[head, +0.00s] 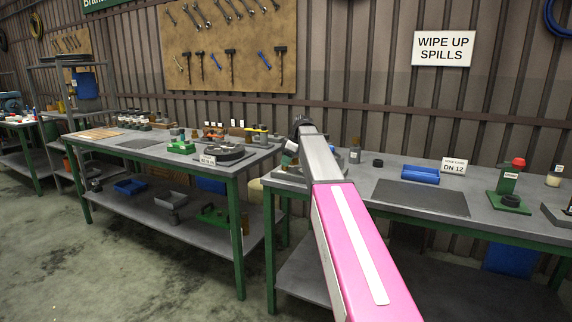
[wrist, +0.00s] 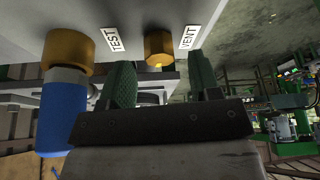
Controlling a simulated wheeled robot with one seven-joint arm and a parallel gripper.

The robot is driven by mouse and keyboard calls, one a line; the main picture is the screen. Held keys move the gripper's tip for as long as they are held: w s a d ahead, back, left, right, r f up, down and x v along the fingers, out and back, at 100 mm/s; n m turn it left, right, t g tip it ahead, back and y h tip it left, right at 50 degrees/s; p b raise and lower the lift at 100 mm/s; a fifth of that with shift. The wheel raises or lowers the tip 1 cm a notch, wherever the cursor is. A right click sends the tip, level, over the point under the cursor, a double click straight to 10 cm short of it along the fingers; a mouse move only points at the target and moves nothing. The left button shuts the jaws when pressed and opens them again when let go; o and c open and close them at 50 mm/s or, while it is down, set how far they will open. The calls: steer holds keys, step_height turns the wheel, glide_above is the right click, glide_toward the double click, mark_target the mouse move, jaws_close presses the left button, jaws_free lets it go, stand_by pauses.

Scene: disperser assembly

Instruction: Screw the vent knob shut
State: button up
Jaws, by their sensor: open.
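In the wrist view, a small brass knob (wrist: 159,47) beside a VENT label (wrist: 188,37) sits on a grey surface. My gripper (wrist: 162,74) has two green-padded fingers, spread apart and empty. The knob appears in the gap between the fingertips, just beyond them; I cannot tell how far. How tightly the knob is screwed in does not show. In the head view, my pink and grey arm reaches over the right-hand bench (head: 425,197) and hides the fingers and the knob.
A larger brass fitting (wrist: 67,50) with a blue cylinder (wrist: 62,120) stands left of the fingers, near a TEST label (wrist: 113,40). On the bench are a blue part (head: 420,174), a dark mat (head: 420,198) and a green stand with a red top (head: 510,185).

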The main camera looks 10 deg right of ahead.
steer(key=shift+x, duration=0.9)
steer(key=c, duration=0.9)
